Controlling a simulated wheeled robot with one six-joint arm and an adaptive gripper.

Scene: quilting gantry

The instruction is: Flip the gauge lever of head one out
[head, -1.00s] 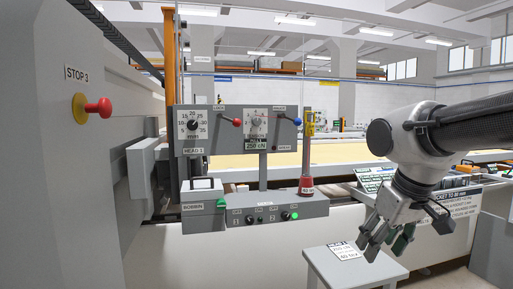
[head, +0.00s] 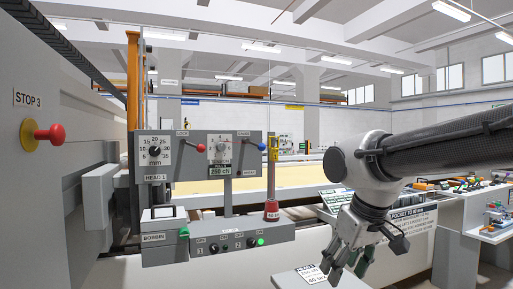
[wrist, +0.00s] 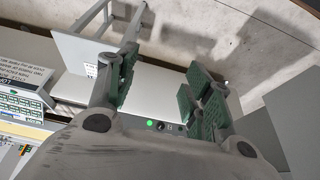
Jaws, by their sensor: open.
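The grey head one panel (head: 205,175) stands left of centre in the head view, labelled HEAD 1. A lever with a blue knob (head: 262,146) sits at its upper right, beside a small label that seems to read GAUGE. Its knob points to the right and slightly down. A lever with a red knob (head: 199,147) sits left of it under the LOCK label. My gripper (head: 349,262) is open and empty, pointing down, well right of and below the panel. Its green-padded fingers are spread in the wrist view (wrist: 160,88).
A red emergency knob (head: 50,134) marked STOP 3 juts from the grey cabinet at left. A control box (head: 238,233) with a green light and a bobbin box (head: 163,237) sit below the panel. A small white stand (head: 300,279) lies under my gripper. A cluttered bench is at right.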

